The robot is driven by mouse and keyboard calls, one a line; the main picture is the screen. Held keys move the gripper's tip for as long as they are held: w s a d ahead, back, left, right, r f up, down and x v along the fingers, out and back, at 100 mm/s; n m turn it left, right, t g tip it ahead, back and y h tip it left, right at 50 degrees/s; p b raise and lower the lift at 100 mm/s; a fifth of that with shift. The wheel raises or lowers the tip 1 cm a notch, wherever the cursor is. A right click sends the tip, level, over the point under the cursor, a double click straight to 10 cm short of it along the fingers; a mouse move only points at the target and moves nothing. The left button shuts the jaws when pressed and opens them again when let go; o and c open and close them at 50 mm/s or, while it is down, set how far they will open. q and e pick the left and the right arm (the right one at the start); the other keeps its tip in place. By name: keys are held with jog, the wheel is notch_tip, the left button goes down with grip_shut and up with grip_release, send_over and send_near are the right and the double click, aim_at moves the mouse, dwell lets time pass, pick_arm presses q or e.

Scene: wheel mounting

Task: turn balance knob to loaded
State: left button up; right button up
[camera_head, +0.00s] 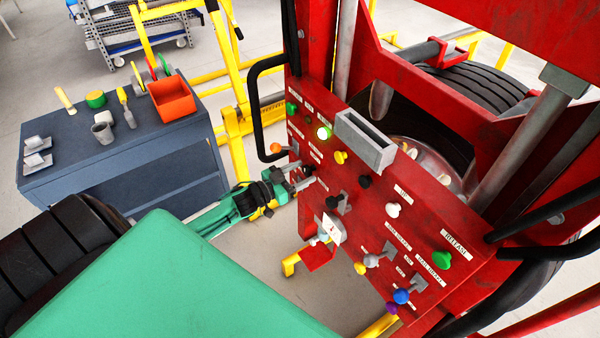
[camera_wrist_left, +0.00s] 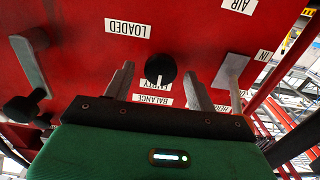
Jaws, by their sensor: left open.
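The black balance knob (camera_wrist_left: 160,69) is on the red panel (camera_wrist_left: 75,35) in the left wrist view, where the labels appear upside down. Its white mark points toward the EMPTY label (camera_wrist_left: 154,88). The LOADED label (camera_wrist_left: 128,28) is on the knob's opposite side, toward the upper left. My left gripper (camera_wrist_left: 159,88) is open, with one finger on each side of the knob; I cannot tell whether either touches it. In the head view, my left gripper (camera_head: 299,177) reaches the panel's left part, and its fingers partly hide the knob there. My right gripper is not in view.
A grey lever (camera_wrist_left: 231,78) sits close to one finger, and a black-ended lever (camera_wrist_left: 22,105) is on the other side. A black handle loop (camera_head: 253,110) stands beside the panel. A blue-grey workbench (camera_head: 75,140) with tools is at the left.

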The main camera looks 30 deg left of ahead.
pick_arm(q)
jog(key=c, duration=1)
